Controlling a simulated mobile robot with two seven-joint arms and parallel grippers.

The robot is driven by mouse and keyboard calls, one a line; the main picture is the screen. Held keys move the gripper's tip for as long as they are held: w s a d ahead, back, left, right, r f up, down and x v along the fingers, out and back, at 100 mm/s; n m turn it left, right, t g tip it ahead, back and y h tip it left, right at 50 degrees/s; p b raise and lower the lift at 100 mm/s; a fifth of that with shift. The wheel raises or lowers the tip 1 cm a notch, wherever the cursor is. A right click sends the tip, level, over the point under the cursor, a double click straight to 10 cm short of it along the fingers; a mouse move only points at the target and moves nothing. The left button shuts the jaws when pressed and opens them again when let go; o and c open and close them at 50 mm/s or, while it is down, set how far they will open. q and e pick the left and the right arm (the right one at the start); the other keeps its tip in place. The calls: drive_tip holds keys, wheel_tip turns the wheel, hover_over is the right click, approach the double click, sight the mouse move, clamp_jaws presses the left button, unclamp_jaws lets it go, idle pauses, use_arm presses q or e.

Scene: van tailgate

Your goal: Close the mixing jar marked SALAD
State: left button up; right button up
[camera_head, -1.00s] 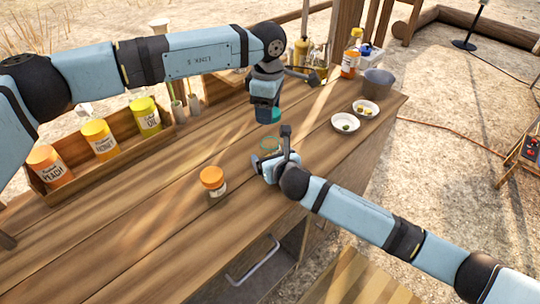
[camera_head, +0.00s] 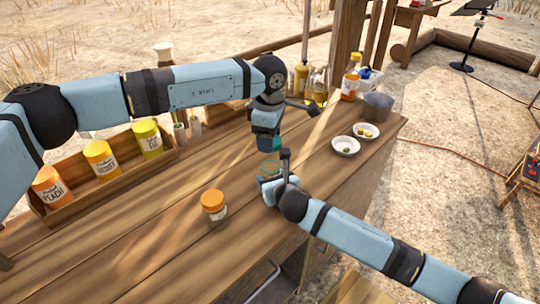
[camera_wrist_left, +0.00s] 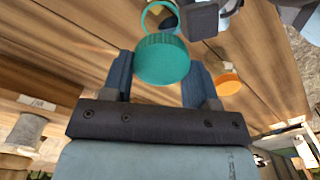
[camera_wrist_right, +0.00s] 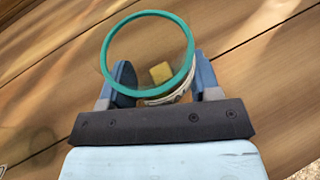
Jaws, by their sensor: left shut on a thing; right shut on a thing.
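A teal lid (camera_head: 268,145) is held by my left gripper (camera_head: 267,138), which is shut on it; the lid also shows between the fingers in the left wrist view (camera_wrist_left: 162,62). Below and apart from it is an open clear jar (camera_head: 270,168) with a teal rim. My right gripper (camera_head: 274,176) is shut on the jar's sides. In the right wrist view the jar (camera_wrist_right: 146,100) is open at the top, with a yellow piece inside and part of a pale label. I cannot read its marking.
An orange-lidded jar (camera_head: 213,205) stands to the left on the wooden counter (camera_head: 150,235). Labelled jars stand in a wooden rack (camera_head: 95,190) at the left. Two white bowls (camera_head: 345,146) (camera_head: 366,131) and a grey pot (camera_head: 378,106) stand at the right.

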sight(269, 157)
use_arm(q)
drive_tip(key=shift+f, duration=1.75)
drive_tip(key=shift+f, duration=0.9)
drive_tip(key=shift+f, duration=0.6)
drive_tip(key=m, duration=0.6)
drive_tip(key=shift+w+d, duration=0.1)
drive_tip(key=shift+w, duration=0.05)
drive_tip(key=m, duration=0.7)
drive_tip(key=shift+d, duration=0.15)
drive_tip(key=o, duration=1)
drive_tip(key=shift+c, duration=0.2)
